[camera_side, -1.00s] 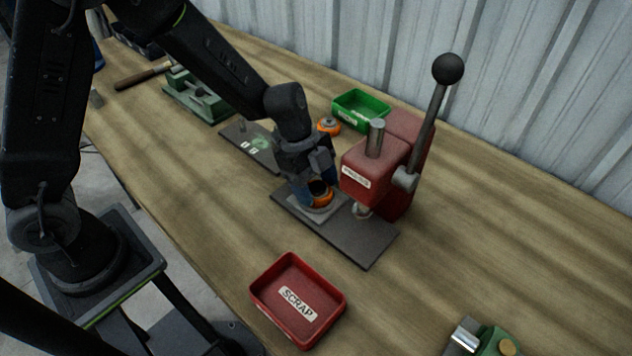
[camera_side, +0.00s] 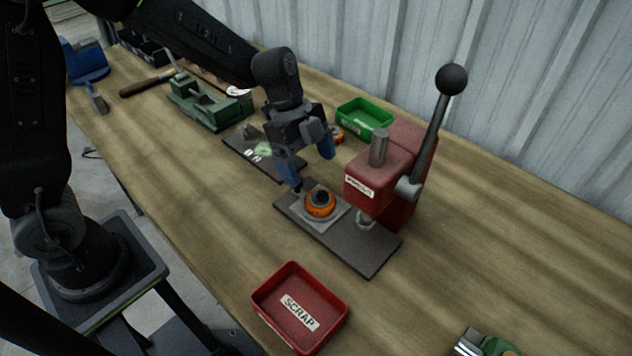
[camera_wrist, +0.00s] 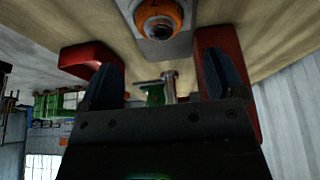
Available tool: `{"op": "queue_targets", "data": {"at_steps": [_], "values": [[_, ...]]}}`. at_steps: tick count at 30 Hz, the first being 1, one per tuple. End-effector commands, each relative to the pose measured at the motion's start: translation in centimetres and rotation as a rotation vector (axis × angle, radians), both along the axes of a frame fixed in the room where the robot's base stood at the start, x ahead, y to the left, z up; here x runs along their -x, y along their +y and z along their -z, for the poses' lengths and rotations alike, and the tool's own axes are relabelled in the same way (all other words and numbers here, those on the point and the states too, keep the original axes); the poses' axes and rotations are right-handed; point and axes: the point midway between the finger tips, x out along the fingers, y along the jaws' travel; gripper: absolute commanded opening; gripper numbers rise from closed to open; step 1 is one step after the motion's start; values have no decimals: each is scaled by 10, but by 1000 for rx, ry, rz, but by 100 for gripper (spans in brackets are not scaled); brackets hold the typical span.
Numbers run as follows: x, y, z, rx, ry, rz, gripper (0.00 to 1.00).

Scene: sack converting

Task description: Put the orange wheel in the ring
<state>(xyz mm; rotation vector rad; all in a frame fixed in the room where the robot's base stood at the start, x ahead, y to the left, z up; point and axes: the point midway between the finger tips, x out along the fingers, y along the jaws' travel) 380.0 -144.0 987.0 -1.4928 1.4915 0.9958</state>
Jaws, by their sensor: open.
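The orange wheel (camera_side: 320,209) with a dark centre lies flat on a pale square piece (camera_side: 338,219) on the dark base plate in front of the red press. It also shows at the top of the wrist view (camera_wrist: 155,8). The ring is not clearly distinguishable from the pale piece and the wheel. My gripper (camera_side: 312,171) is open and empty, above and behind the wheel and apart from it. In the wrist view its blue fingers (camera_wrist: 164,78) are spread wide. A second orange round part (camera_side: 337,133) is partly hidden behind my gripper, near the green tray.
The red press (camera_side: 385,178) with its tall black-knobbed lever stands close right of the wheel. A red SCRAP tray (camera_side: 258,299) is in front. A green tray (camera_side: 350,108), a dark mat (camera_side: 240,145) and a green vise (camera_side: 205,108) are behind. Open bench lies at the right.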

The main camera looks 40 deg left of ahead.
Motion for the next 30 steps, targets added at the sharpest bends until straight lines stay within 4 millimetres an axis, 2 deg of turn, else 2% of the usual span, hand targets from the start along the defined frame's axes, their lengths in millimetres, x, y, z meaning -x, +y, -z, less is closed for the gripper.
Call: {"op": "queue_targets", "data": {"at_steps": [1,6,15,19,23,27,30], "values": [[-1,5,-11,1,-4,-3,88],[0,14,-34,0,-3,-1,88],[1,19,-47,-1,1,-5,88],[11,24,-59,-21,3,-86,88],[38,35,-87,-62,7,-307,88],[78,52,-114,-90,1,-640,88],[107,64,-126,-83,-15,-888,88]]}}
